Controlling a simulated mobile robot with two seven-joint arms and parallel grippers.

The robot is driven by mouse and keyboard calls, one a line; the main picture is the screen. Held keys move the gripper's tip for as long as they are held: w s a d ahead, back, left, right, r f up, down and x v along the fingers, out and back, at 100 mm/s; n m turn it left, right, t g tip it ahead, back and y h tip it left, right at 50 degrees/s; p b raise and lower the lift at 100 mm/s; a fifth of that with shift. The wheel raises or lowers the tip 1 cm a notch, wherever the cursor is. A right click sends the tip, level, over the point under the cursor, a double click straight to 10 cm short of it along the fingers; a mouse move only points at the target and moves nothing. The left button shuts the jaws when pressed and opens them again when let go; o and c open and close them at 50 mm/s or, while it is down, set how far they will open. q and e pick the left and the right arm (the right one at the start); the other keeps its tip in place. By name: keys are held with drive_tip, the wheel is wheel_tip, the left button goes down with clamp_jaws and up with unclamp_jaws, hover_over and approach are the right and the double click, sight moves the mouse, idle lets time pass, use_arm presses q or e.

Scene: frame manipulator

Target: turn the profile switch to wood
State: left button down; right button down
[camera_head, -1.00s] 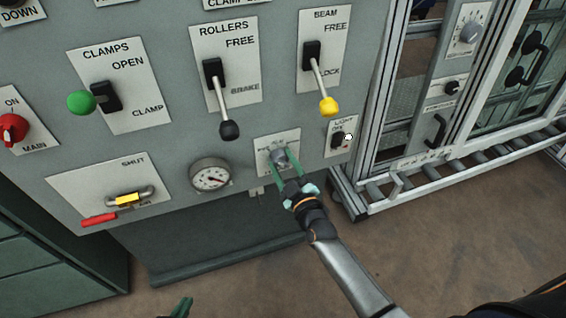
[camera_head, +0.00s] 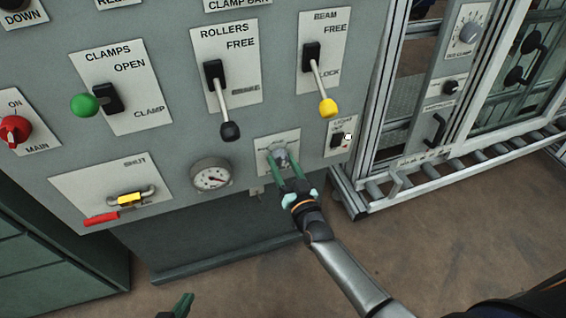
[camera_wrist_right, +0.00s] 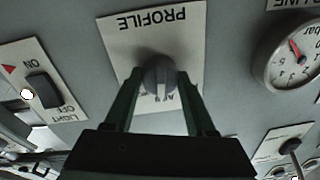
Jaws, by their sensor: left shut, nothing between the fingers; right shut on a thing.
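The profile switch (camera_head: 280,157) is a grey round knob on a white plate low on the grey panel. In the right wrist view the knob (camera_wrist_right: 160,78) sits under the word PROFILE, which appears upside down. The position labels below it are partly hidden and too small to read, so I cannot tell which one it points to. My right gripper (camera_head: 281,162) has its green fingers on both sides of the knob and is shut on it; its fingers (camera_wrist_right: 160,92) also show in the right wrist view. My left gripper (camera_head: 184,303) shows only its green fingertips at the bottom edge, shut and empty.
A pressure gauge (camera_head: 211,175) is left of the profile plate and a light switch (camera_head: 340,138) is right of it. The rollers lever (camera_head: 228,130) and beam lever (camera_head: 327,105) jut out above. A roller conveyor (camera_head: 440,175) stands at the right.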

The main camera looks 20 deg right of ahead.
drive_tip(key=m, duration=0.3)
drive_tip(key=shift+m, duration=0.4)
drive_tip(key=m, duration=0.2)
drive_tip(key=shift+f+m+h, duration=0.1)
drive_tip(key=shift+m+h, duration=0.2)
drive_tip(key=shift+m, duration=0.7)
drive_tip(key=shift+a+b, duration=0.1)
drive_tip(key=shift+b, duration=0.2)
drive_tip(key=c, duration=0.7)
unclamp_jaws()
drive_tip(key=o, duration=0.5)
